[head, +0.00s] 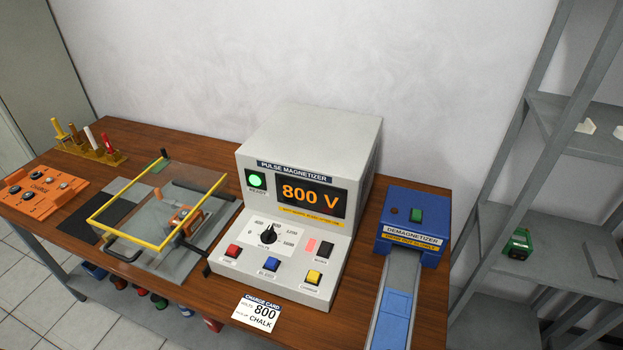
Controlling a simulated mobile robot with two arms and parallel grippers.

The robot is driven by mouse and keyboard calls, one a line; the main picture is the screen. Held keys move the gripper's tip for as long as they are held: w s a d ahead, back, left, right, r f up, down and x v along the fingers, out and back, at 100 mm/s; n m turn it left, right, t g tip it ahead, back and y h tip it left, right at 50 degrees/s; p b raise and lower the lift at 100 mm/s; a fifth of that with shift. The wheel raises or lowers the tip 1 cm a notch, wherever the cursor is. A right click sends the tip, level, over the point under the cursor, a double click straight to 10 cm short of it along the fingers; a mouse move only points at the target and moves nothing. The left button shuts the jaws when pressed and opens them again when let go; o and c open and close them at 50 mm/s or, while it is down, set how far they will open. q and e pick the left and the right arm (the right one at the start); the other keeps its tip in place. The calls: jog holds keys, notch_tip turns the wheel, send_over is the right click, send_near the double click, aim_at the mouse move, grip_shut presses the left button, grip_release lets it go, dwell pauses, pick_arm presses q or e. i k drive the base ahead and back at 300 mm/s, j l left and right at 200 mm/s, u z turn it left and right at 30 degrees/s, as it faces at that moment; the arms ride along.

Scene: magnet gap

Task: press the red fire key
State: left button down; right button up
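The pulse magnetizer (312,142) is a pale box on the wooden table, its display (310,196) reading 800 V. A green lamp (257,180) marked READY is lit beside the display. The red key (233,251) sits at the left of the lower panel; its label is too small to read. A blue key (270,264) and a yellow key (314,277) are in line to its right. A dial (268,235) with a black knob is above them, and a black switch (326,249) with a pinkish-red patch beside it is at right. Neither gripper is in view.
A yellow-framed clear guard (131,236) lies over an orange fixture (182,217) left of the magnetizer. A blue demagnetizer (413,225) with a chute stands right. A charge card (257,312) reading 800, CHALK is at the front edge. Grey shelves (545,225) stand far right.

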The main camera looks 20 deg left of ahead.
aim_at(232, 250)
jog(key=u, duration=1.15)
